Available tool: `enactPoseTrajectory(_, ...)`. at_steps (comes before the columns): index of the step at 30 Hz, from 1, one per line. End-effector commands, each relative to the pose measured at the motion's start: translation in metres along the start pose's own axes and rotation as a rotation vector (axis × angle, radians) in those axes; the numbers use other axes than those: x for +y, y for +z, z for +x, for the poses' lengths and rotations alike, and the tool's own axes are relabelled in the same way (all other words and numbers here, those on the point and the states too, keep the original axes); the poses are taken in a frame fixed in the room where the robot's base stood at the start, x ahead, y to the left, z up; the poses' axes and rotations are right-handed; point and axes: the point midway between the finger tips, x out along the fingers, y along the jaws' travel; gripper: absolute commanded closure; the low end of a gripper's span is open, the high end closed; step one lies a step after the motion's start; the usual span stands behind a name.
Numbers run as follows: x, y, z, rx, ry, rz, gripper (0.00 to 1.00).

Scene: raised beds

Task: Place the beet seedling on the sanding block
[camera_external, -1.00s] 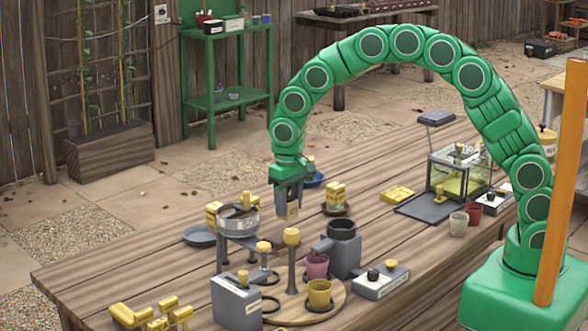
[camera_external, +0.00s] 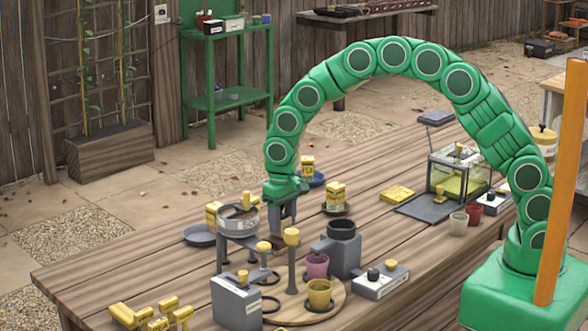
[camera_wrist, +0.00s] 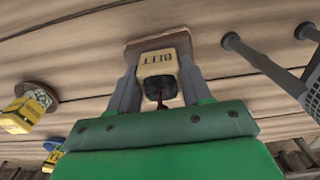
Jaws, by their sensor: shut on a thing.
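My gripper (camera_wrist: 160,95) is shut on the beet seedling (camera_wrist: 160,63), a yellow block labelled BEET with a dark top and a thin reddish stem, in the wrist view. A flat brown block (camera_wrist: 133,50), which looks like the sanding block, lies just beyond the seedling; I cannot tell whether they touch. In the external view my gripper (camera_external: 283,222) points down low over the table, right of the round grey sieve. There the seedling and the brown block are mostly hidden by the fingers.
The raised grey sieve (camera_external: 238,222) on legs stands close left of my gripper. A yellow block (camera_external: 335,193) on a dark saucer stands to the right, and another (camera_external: 306,165) stands behind. A wooden tray with pots and a grey holder (camera_external: 343,250) are in front.

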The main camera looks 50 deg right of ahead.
Motion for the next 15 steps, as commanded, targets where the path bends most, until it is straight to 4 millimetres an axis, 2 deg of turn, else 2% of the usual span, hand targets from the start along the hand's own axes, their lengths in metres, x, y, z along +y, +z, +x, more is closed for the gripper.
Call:
enactPoseTrajectory(2, 0.0001, 0.0000, 0.0019, 0.000, 0.000, 0.000, 0.82)
enactPoseTrajectory(3, 0.0000, 0.0000, 0.0021, 0.000, 0.000, -0.001, 0.48)
enactPoseTrajectory(7, -0.0001, -0.0001, 0.0018, 0.000, 0.000, -0.001, 0.28)
enactPoseTrajectory(8, -0.0001, -0.0001, 0.0017, 0.001, 0.000, -0.001, 0.26)
enactPoseTrajectory(15, -0.0001, -0.0001, 0.0015, 0.001, 0.000, -0.001, 0.26)
